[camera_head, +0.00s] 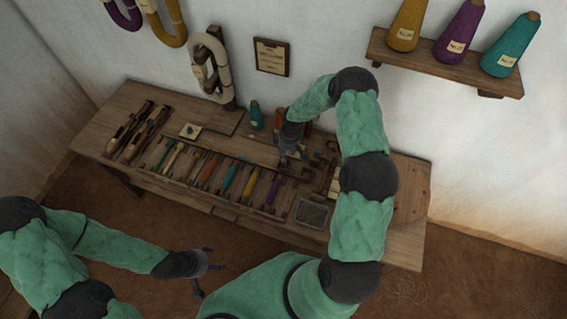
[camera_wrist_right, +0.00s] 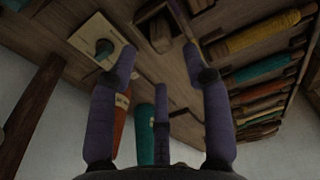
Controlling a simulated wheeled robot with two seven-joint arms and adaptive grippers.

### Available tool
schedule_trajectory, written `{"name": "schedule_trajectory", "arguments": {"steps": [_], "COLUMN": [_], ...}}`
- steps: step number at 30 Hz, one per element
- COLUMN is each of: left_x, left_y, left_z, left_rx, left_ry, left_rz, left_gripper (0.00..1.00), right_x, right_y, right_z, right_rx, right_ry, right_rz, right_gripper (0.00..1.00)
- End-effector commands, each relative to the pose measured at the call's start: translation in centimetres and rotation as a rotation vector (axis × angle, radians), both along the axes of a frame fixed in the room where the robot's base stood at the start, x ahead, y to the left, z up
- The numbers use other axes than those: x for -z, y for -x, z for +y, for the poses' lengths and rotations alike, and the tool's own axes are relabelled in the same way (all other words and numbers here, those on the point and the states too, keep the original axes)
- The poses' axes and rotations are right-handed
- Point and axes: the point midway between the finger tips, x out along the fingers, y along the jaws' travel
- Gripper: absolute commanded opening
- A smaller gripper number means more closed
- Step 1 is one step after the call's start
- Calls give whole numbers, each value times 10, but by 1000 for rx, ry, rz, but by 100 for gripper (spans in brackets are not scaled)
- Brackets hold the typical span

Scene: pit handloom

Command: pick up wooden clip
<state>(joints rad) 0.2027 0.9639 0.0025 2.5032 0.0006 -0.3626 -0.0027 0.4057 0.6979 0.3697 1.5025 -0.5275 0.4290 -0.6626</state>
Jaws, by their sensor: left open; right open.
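My right gripper (camera_head: 290,158) is over the middle of the wooden table, its purple fingers pointing down. In the right wrist view the fingers (camera_wrist_right: 158,52) are spread, with nothing between them. A small brown wooden piece (camera_wrist_right: 160,33), perhaps the wooden clip, lies on the table beyond the fingertips. I cannot tell for sure that it is the clip; in the head view the arm and gripper largely hide that spot. My left gripper (camera_head: 211,270) is open and empty, low in front of the table.
The table (camera_head: 405,245) holds a row of coloured thread bobbins (camera_head: 230,175), wooden shuttles (camera_head: 133,128) at left and a grey tray (camera_head: 312,213). A teal cone (camera_head: 256,117) stands near the wall. A shelf (camera_head: 440,66) with large cones hangs at upper right.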

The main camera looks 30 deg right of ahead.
Motion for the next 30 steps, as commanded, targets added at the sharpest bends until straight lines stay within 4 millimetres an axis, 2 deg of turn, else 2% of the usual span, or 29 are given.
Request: {"name": "schedule_trajectory", "arguments": {"steps": [10, 20, 21, 25, 30], "left_x": [9, 10, 10, 10, 10], "left_y": [0, 0, 0, 0, 0], "left_z": [0, 0, 0, 0, 0], "left_rx": [0, 0, 0, 0, 0], "left_ry": [0, 0, 0, 0, 0], "left_rz": [0, 0, 0, 0, 0], "left_gripper": [68, 68, 68, 68, 68], "right_x": [44, 50, 50, 50, 50], "right_y": [-1, -2, -2, -2, -2], "right_z": [5, 5, 5, 5, 6], "right_rx": [1, 1, 1, 1, 1], "right_ry": [0, 0, 0, 0, 0], "right_rz": [1, -1, 0, 0, 0], "right_gripper": [49, 49, 43, 8, 9]}}
